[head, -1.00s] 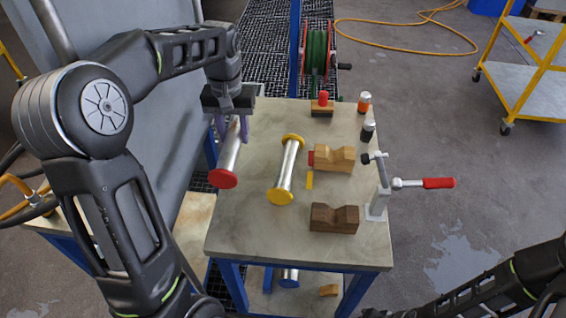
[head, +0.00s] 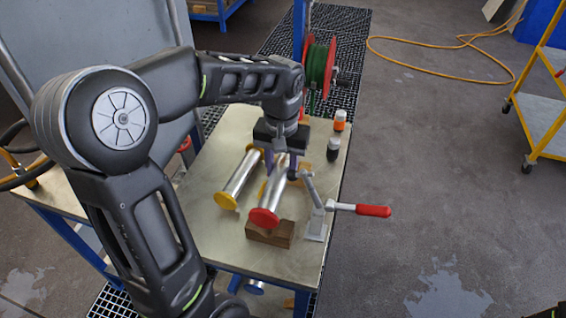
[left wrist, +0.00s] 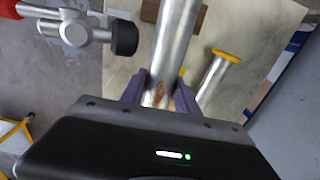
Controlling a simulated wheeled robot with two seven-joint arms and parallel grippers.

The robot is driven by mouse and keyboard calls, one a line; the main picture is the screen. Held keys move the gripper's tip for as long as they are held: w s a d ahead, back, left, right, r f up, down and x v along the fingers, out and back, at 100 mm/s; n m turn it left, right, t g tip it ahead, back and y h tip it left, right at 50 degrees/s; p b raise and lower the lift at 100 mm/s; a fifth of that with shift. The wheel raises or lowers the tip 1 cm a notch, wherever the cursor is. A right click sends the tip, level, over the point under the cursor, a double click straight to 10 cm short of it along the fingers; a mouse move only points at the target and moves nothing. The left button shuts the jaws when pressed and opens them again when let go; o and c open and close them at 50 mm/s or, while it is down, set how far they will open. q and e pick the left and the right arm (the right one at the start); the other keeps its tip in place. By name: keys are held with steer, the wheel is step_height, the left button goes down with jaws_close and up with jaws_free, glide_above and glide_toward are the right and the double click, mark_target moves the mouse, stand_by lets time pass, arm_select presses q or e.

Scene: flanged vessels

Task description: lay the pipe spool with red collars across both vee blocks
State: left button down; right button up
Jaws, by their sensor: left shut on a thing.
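The pipe spool with red collars, a silver tube (head: 273,193), is held in my left gripper (head: 282,172). Its near red collar (head: 264,218) hangs over the dark near vee block (head: 283,238); I cannot tell whether they touch. The lighter far vee block (head: 305,173) is mostly hidden behind the gripper and spool, as is the far collar. In the left wrist view the purple fingers (left wrist: 160,90) close around the tube (left wrist: 176,40), above a brown vee block (left wrist: 200,22). My right gripper is out of view.
A spool with yellow collars (head: 238,178) lies left of the held one. A toggle clamp with a red handle (head: 373,211) stands close at the right, its black tip (left wrist: 124,38) near the tube. Orange (head: 340,120) and black (head: 333,150) bottles stand behind. The table's near left is clear.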

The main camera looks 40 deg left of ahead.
arm_select(q)
steer(key=shift+a, duration=0.15)
steer(key=shift+r, duration=0.15)
steer(key=shift+f+b, duration=2.6)
steer(key=shift+f, duration=1.05)
steer(key=shift+f+b, duration=0.3)
steer(key=shift+f, duration=0.15)
steer(key=c, duration=0.8)
jaws_free()
steer(key=shift+s, duration=0.1)
steer(key=shift+r, duration=3.95)
